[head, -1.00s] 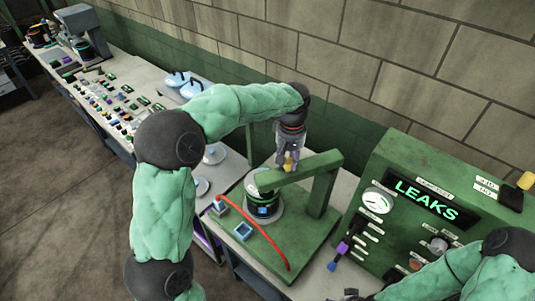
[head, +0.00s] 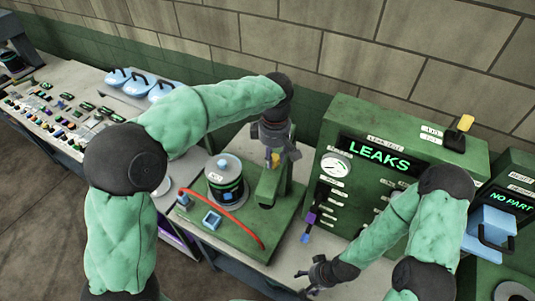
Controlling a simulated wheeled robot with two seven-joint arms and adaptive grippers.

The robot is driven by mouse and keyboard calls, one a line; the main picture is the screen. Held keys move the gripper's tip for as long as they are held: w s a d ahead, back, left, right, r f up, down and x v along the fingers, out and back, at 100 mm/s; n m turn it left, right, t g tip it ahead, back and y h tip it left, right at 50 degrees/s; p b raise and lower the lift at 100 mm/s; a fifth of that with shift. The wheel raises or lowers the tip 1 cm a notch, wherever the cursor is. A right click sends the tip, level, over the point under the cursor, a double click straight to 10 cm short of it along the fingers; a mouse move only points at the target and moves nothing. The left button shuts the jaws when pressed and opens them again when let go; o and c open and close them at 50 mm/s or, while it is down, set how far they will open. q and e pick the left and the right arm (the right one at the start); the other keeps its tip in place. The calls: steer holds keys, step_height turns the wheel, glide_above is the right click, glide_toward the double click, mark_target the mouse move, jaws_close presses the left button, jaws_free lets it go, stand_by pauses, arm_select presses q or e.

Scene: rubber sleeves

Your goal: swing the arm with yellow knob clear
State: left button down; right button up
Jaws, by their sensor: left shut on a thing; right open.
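The green swing arm (head: 273,185) stands on a green base plate (head: 225,237) and points toward the viewer, turned aside from the round canister. Its yellow knob (head: 276,158) is between the fingers of my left gripper (head: 275,150), which is shut on it. The canister (head: 226,182), dark and grey with a light blue cap on top, stands uncovered on the plate left of the arm. My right gripper (head: 312,276) is open and empty, low over the bench front, right of the plate.
A green tester box (head: 385,165) reading LEAKS stands at the right, with another box reading NO PART beyond. Blue handled lids (head: 140,82) sit back left.

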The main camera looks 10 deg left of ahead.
arm_select(q)
steer(key=shift+d+f, duration=0.1)
steer(key=shift+d, duration=0.05)
stand_by(0.3)
steer(key=c, duration=0.9)
jaws_free()
steer(key=shift+d, duration=0.1)
step_height(320, 180, up, 12)
steer(key=shift+r, duration=0.1)
